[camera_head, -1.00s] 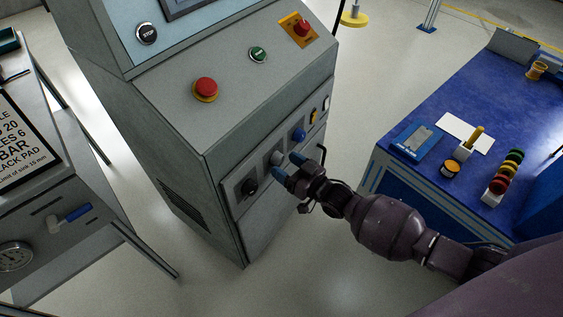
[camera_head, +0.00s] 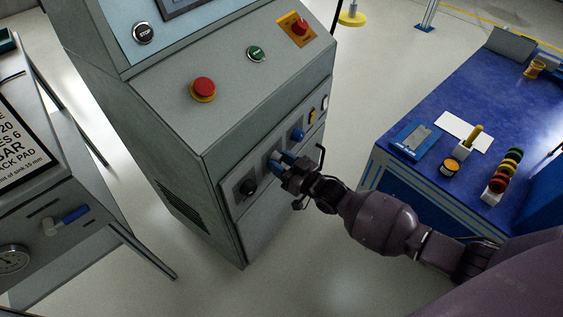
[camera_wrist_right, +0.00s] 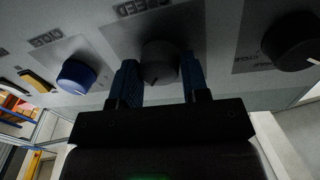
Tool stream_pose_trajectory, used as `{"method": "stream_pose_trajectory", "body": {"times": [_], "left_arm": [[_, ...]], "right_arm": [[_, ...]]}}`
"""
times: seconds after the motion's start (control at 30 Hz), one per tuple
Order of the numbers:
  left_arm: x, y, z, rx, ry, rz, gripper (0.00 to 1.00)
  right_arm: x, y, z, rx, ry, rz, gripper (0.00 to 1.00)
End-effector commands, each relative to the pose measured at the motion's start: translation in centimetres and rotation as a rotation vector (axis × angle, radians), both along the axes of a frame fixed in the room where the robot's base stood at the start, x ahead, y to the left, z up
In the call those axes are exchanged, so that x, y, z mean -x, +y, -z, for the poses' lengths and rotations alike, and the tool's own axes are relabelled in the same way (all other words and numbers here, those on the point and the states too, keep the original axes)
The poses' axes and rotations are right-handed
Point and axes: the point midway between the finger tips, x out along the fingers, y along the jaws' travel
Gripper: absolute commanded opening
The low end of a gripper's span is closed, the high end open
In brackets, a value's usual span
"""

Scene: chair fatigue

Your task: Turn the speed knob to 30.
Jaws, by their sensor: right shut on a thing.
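The grey knob (camera_wrist_right: 158,66) on the machine's front control strip is in the right wrist view, under an upside-down label that appears to read SPEED. My right gripper (camera_head: 281,162) is at this knob with its blue fingertips on either side. In the right wrist view, the gripper (camera_wrist_right: 160,80) is shut on the knob. In the head view the fingers largely hide the knob. I cannot read a pointer or scale value on it. My left gripper is not in view.
A black knob (camera_head: 248,187) and a blue knob (camera_head: 297,134) flank the held knob. A red emergency button (camera_head: 203,88) and a green button (camera_head: 256,54) sit on the sloped top. A blue-topped bench (camera_head: 465,105) stands at right, a grey table at left.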

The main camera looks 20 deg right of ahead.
Motion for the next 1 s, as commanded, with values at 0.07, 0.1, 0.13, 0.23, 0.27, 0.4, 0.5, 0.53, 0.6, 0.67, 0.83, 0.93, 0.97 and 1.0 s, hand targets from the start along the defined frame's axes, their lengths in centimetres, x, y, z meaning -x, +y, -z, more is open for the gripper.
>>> {"method": "stream_pose_trajectory", "body": {"times": [0.07,0.1,0.13,0.23,0.27,0.4,0.5,0.53,0.6,0.67,0.83,0.93,0.97,1.0], "left_arm": [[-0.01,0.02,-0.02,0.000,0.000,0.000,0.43],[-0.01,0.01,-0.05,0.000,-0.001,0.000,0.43],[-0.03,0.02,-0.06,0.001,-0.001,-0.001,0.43],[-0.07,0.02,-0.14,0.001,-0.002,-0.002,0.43],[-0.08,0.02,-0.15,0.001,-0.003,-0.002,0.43],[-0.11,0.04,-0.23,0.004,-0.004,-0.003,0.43],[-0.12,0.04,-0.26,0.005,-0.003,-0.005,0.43],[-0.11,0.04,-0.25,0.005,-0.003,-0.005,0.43],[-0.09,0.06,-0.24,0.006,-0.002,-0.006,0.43],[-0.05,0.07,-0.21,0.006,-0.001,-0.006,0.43],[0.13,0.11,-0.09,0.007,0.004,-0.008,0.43],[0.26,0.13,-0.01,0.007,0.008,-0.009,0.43],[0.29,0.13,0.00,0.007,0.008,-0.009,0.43],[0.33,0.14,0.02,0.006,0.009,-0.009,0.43]], "right_arm": [[0.00,-0.01,0.00,0.010,-0.006,0.000,0.18],[0.00,-0.01,-0.01,0.020,-0.012,0.000,0.18],[0.01,-0.01,-0.01,0.028,-0.018,0.000,0.18],[0.00,0.00,-0.05,0.064,-0.042,0.001,0.18],[0.00,-0.01,-0.06,0.079,-0.052,0.001,0.18],[-0.02,0.00,-0.04,0.160,-0.102,0.002,0.18],[-0.01,-0.02,-0.01,0.231,-0.144,0.002,0.18],[0.00,-0.01,-0.01,0.251,-0.158,0.001,0.18],[0.00,0.00,0.01,0.298,-0.188,0.002,0.18],[-0.01,-0.01,0.05,0.339,-0.212,0.002,0.18],[0.01,-0.04,0.13,0.442,-0.276,0.001,0.18],[0.02,-0.05,0.14,0.491,-0.307,0.000,0.18],[0.02,-0.06,0.16,0.503,-0.314,0.001,0.18],[0.01,-0.07,0.16,0.518,-0.322,0.002,0.18]]}}
